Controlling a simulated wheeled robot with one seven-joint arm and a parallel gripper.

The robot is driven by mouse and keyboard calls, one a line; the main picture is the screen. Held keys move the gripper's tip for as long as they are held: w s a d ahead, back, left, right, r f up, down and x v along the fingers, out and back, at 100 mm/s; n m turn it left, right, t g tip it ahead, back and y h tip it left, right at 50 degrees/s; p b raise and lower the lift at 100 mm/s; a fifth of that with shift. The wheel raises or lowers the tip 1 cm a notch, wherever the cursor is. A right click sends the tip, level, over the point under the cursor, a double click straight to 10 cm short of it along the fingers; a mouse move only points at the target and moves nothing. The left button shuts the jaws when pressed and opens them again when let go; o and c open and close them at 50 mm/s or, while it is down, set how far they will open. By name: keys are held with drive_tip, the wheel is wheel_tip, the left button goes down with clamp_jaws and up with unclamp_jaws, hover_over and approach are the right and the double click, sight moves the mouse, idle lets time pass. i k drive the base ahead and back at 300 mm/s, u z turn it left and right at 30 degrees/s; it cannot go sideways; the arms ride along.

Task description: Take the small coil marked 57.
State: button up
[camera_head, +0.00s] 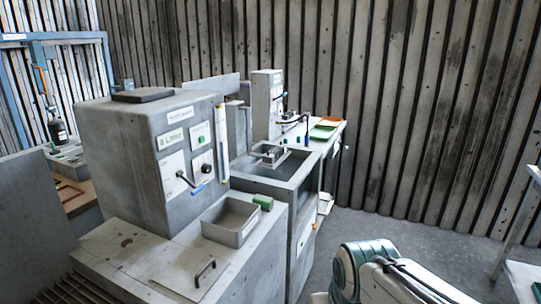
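I cannot make out a small coil or the number 57 anywhere in the head view; things here are small and labels cannot be read. Part of my own white and teal arm shows at the bottom right, over the floor. Its gripper fingers are not in the picture, so I cannot see what they hold.
A grey machine cabinet (150,150) with a lever and labels stands at centre left. On its lower ledge are an open grey bin (232,228), a green block (263,201) and a handle (205,271). Behind lie green (322,132) and orange trays (331,121).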

sight(272, 157)
drive_tip(key=z, duration=0.85)
drive_tip(key=i, duration=3.75)
drive_tip(key=u, duration=3.4)
